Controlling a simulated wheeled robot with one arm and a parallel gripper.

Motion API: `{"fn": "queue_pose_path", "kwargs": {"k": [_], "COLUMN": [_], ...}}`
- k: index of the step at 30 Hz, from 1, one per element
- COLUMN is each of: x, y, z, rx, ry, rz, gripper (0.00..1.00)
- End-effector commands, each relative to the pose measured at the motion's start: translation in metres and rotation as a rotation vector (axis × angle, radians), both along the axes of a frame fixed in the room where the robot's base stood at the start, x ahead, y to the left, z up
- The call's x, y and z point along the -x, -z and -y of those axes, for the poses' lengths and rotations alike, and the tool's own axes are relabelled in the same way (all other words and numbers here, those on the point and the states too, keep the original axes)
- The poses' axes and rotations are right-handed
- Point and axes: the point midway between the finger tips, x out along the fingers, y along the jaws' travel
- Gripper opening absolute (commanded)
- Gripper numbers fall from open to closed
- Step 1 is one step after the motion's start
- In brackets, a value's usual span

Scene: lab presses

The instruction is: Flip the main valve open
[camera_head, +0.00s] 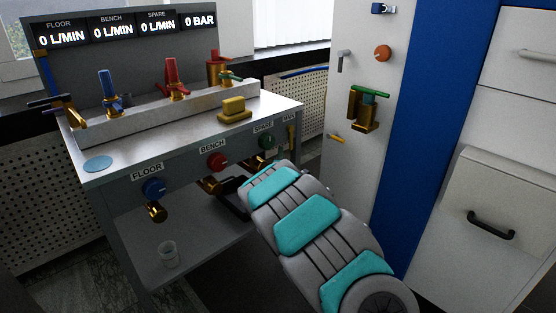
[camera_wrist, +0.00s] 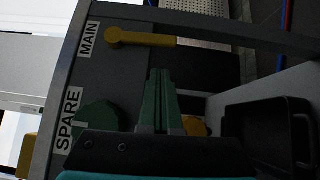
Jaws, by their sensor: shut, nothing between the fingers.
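The main valve is a yellow lever (camera_wrist: 145,39) on the panel beside the label MAIN (camera_wrist: 88,36). In the wrist view it runs from a round pivot near the label out to the right. In the head view the same lever (camera_head: 291,136) hangs roughly vertical at the bench's right front corner. My gripper's green fingers (camera_wrist: 161,100) are shut together and empty. In the wrist view their tips lie below the lever, with a visible gap. In the head view my arm hides most of the gripper.
A green SPARE knob (camera_wrist: 96,118) sits left of my fingers in the wrist view. Red (camera_head: 215,161) and blue (camera_head: 153,188) knobs are further along the panel. A black bin (camera_wrist: 268,135) stands right of my fingers. A white cabinet (camera_head: 365,60) stands right of the bench.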

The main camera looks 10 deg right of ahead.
Motion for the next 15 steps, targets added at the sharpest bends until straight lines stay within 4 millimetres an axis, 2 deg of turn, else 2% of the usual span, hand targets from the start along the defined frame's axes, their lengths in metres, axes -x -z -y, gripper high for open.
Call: {"fn": "queue_pose_path", "kwargs": {"k": [1,6,15], "x": [-0.004,-0.013,-0.015], "y": [0.0,0.0,0.0], "z": [0.009,0.02,0.023], "rx": [0.0,0.0,0.0], "ry": [0.004,0.002,0.001], "rz": [-0.001,-0.003,-0.003], "gripper": [0.0,0.0,0.0]}}
